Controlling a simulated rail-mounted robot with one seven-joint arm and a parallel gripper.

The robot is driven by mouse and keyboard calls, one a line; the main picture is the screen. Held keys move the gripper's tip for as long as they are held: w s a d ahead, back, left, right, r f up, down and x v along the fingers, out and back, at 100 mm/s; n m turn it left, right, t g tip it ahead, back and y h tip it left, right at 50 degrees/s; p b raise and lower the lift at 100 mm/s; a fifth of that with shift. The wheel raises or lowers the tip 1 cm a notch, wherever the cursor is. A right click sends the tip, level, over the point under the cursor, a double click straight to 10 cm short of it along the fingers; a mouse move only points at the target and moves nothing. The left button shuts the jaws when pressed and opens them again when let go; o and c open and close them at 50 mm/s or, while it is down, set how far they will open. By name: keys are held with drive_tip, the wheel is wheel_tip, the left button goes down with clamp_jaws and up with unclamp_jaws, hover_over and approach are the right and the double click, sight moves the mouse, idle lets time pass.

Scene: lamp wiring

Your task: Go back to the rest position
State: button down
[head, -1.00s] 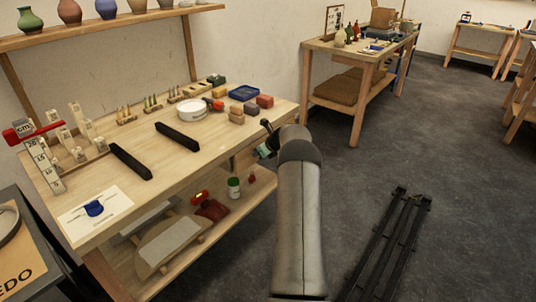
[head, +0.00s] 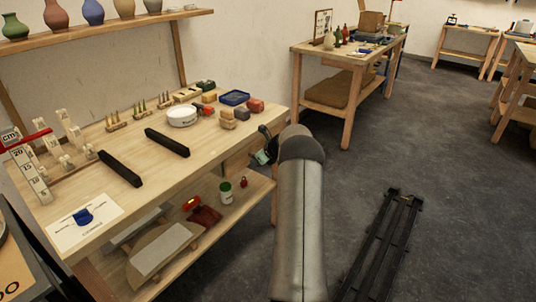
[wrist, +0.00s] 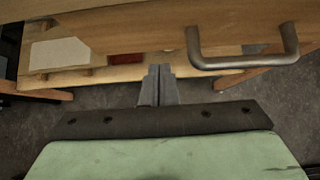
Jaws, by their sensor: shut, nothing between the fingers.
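My gripper (wrist: 160,72) shows in the wrist view with its two grey fingers together and nothing between them. It points toward the wooden workbench, near a metal bar handle (wrist: 245,60) on the front; I cannot tell the exact gap. In the head view, my arm rises from the bottom centre and bends at the bench's right end. Its wrist part shows there beside the bench edge, and the fingertips cannot be made out.
The workbench (head: 150,195) carries two black bars (head: 167,143), a white round dish (head: 182,116) and several small blocks. Its lower shelf (head: 245,197) holds a green jar (head: 225,192) and other items. Open grey floor lies to the right, with a black rail (head: 385,245).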

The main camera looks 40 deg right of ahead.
drive_tip(key=v, duration=1)
drive_tip(key=shift+a+f, duration=0.1)
